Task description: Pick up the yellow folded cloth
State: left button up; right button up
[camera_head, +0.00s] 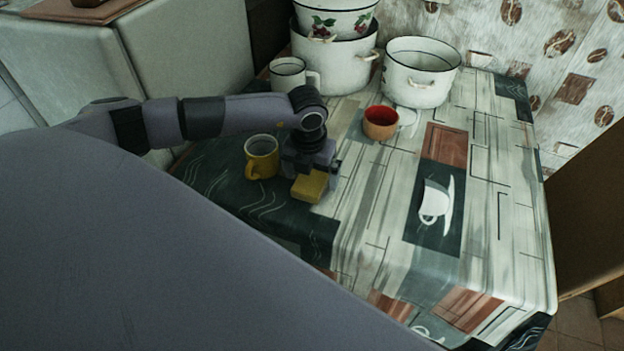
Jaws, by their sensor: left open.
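The yellow folded cloth (309,186) lies on the patterned tablecloth, near the table's left side. My left gripper (311,172) points down right over the cloth, with its jaws open. A finger shows beside the cloth's right edge; the gripper hides the cloth's far part. I cannot tell whether the fingers touch the cloth. My right gripper is not in view.
A yellow mug (262,158) stands close to the left of the gripper. A red-brown cup (380,123), a white mug (288,74), a white pot (420,73) and stacked enamel pots (334,62) stand farther back. The table's right and front (390,240) are clear.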

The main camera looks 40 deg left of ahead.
aim_at(312, 178)
pick_arm(q)
jog(key=c, duration=1.1)
notch_tip(312, 178, up, 20)
jog(key=shift+b, duration=0.35)
jog(key=shift+o, duration=1.4)
jog(key=shift+c, duration=1.1)
jog(key=shift+f, duration=0.1)
